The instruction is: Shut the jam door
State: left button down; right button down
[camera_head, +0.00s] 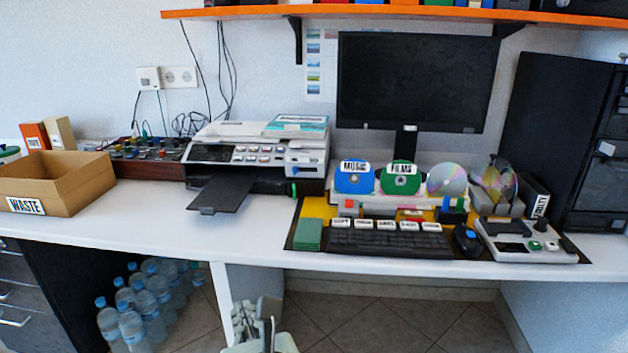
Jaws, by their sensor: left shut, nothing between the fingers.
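The printer (258,150) is a white and grey machine with a button panel, standing at the back of the white desk. A dark flap (216,194) sticks out from its lower front, lowered and pointing toward me. No readable "jam" label shows, so I cannot tell whether this flap is the jam door or a paper tray. My left gripper (268,326) is at the bottom of the view, in front of the desk and below its top, well away from the printer. It is shut and empty. My right gripper is not in view.
A cardboard WASTE box (62,183) stands left of the flap. A keyboard (388,243), labelled discs and a small device (528,242) fill the right side. A monitor (418,82) stands behind. Several water bottles (150,300) are under the desk. Bare desk (150,215) lies beside the flap.

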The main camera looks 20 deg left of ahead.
aim_at(310, 187)
jog(key=i, duration=1.1)
